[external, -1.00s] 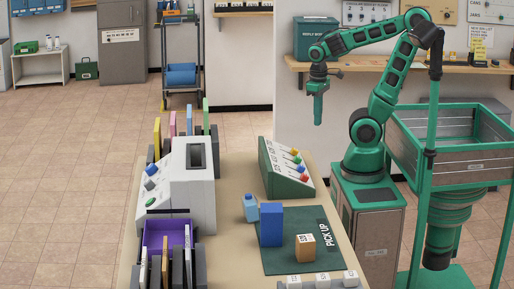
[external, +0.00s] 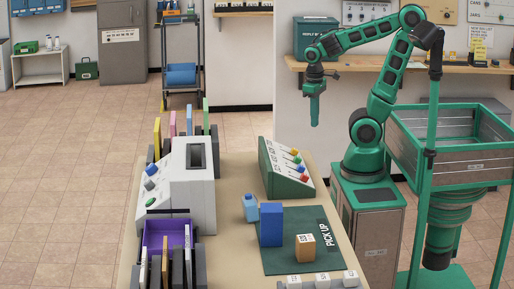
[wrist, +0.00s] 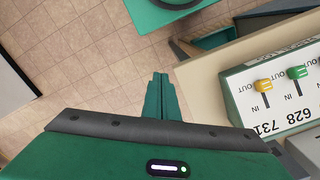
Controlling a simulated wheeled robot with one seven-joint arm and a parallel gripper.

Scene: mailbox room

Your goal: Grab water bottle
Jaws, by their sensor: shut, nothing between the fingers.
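A small light-blue bottle-like thing (external: 251,208) stands on the table at the left edge of the dark green pick-up mat (external: 308,262). It is partly behind a taller blue box (external: 271,225), and I take it to be the water bottle. My gripper (external: 315,122) hangs pointing down, high above and beyond the table's far edge, well away from the bottle. In the wrist view my gripper (wrist: 160,78) has its fingers together with nothing between them. The bottle is not in the wrist view.
A small orange-brown box (external: 305,247) stands on the mat. A green panel with coloured knobs (external: 286,168) stands behind it. A white machine (external: 188,185) and upright folders line the table's left side. A green-framed bin (external: 450,160) is beside my base.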

